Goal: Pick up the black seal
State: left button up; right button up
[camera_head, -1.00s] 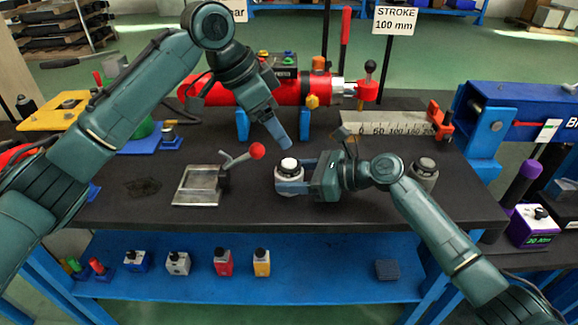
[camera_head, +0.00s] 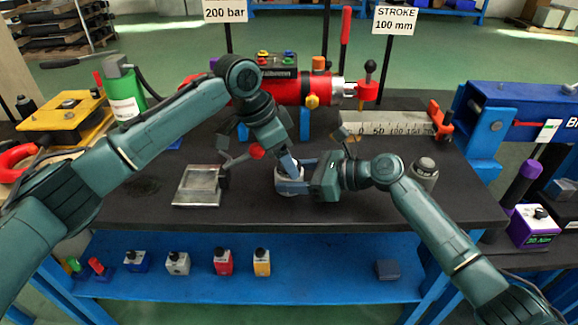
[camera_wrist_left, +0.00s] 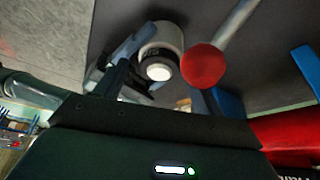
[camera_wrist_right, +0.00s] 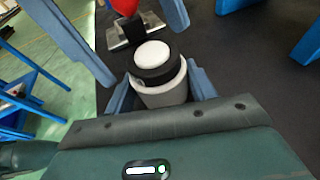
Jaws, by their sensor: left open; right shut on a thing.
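My right gripper (camera_head: 291,180) is shut on a pale grey cylinder (camera_wrist_right: 166,95) that stands near the middle of the dark bench. A black ring (camera_wrist_right: 158,73) runs around its top, below a round white cap (camera_wrist_right: 152,54); I cannot tell for certain that this ring is the black seal. My left gripper (camera_head: 288,163) is open just above the cylinder. Its fingers show on either side of the cap in the right wrist view. In the left wrist view the white cap (camera_wrist_left: 159,71) lies close to the fingers. The left arm hides much of the cylinder's top in the head view.
A metal plate fixture (camera_head: 198,188) with a red-ball lever (camera_head: 256,152) stands just left of the cylinder. A red hydraulic cylinder (camera_head: 325,91) lies behind. A grey, dark-topped part (camera_head: 424,170) stands behind my right arm. Several small coloured parts sit on the blue lower shelf (camera_head: 330,285).

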pick_arm(q)
jog(key=shift+w+d+f, duration=0.1)
jog(key=shift+d+f, duration=0.15)
jog(key=shift+f, duration=0.25)
jog(key=c, duration=1.1)
